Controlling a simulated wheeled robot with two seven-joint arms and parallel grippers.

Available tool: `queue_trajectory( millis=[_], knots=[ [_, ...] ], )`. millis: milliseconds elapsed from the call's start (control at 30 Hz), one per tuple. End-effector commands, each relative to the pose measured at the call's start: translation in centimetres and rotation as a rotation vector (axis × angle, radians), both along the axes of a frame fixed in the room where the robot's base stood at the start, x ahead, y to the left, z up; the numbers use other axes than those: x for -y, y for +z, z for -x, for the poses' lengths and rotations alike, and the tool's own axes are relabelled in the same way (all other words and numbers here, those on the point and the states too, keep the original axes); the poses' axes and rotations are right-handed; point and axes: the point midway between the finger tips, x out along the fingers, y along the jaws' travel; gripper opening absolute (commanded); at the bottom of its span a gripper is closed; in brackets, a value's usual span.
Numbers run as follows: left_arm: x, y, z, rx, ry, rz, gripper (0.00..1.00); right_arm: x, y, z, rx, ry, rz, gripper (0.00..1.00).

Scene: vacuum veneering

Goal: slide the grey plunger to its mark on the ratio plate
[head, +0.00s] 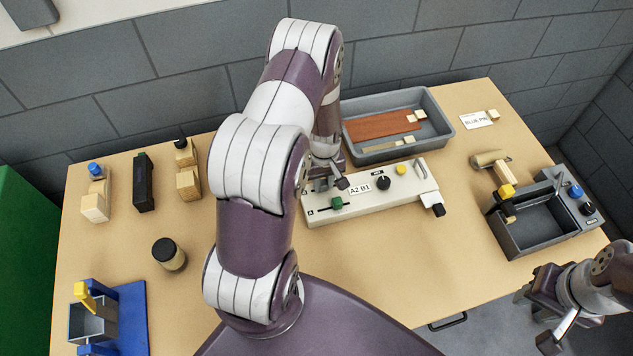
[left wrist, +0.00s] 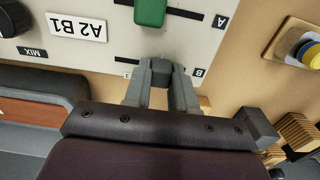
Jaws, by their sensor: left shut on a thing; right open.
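The cream ratio plate (head: 385,202) lies across the middle of the table, with a card reading "A2 B1" (head: 359,188) on it. My left gripper (head: 322,182) is down at the plate's left part. In the left wrist view its fingers (left wrist: 161,88) are shut on the grey plunger (left wrist: 160,67), on the row lettered B. Short dark marks show on either side of the plunger; the gripper hides part of its slot. The green plunger (head: 337,202) stands in the neighbouring slot lettered A and also shows in the left wrist view (left wrist: 150,12). My right gripper (head: 553,331) is open and empty beyond the table's front right edge.
A grey tray (head: 437,112) with a brown board stands right behind the plate. A dark open box (head: 515,243) is at the right. Several small blocks and a dark jar (head: 168,254) stand at the left. Bare table lies in front of the plate.

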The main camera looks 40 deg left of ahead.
Motion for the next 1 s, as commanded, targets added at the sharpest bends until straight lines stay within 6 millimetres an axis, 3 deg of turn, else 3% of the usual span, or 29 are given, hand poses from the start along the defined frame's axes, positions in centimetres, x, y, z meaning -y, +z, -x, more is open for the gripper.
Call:
queue_trajectory(
  millis=[167,200,233,267,533,667,1000],
  knots=[
    [0.0,-0.1,0.2,-0.005,-0.001,0.001,0.0,0.0,0.0,0.0,0.0,0.0,0.0,0.43],
    [0.0,-0.1,0.2,-0.005,-0.001,0.001,0.38,0.0,0.0,0.0,0.0,0.0,0.0,0.43],
    [0.0,-0.1,0.2,-0.005,-0.001,0.001,0.48,0.0,0.0,0.0,0.0,0.0,0.0,0.43],
    [0.0,-0.1,0.2,-0.005,-0.001,0.001,0.51,0.0,0.0,0.0,0.0,0.0,0.0,0.43],
    [0.0,0.0,0.1,-0.002,0.0,0.001,0.51,0.0,0.0,0.0,0.0,0.0,0.0,0.43],
    [-0.1,1.0,0.0,0.001,0.0,-0.001,0.51,0.0,-0.3,0.0,0.0,0.0,0.0,0.43],
    [-0.1,8.9,0.0,0.002,0.0,-0.001,0.51,0.0,-1.7,0.0,0.0,0.0,0.0,0.43]
  ],
)
